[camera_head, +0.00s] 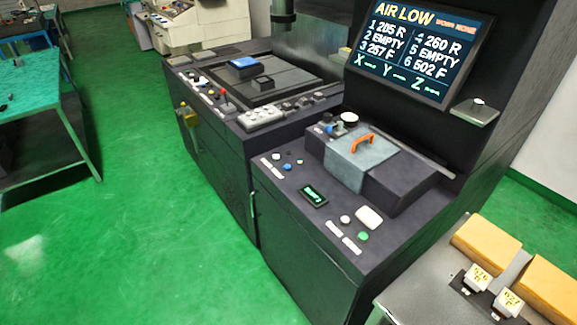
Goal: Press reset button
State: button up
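The dark machine cabinet (305,245) has several buttons on its sloping front panel. The labels are too small to read, so I cannot tell which is the reset button. A small display (313,196) with green characters sits between the groups. My gripper is not in view.
A screen (422,50) reads "AIR LOW". A grey cover with an orange handle (362,138) stands behind the buttons. A side table with yellow blocks (492,240) stands at the lower right. A teal table (30,98) stands left. Green floor (130,220) before the machine is clear.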

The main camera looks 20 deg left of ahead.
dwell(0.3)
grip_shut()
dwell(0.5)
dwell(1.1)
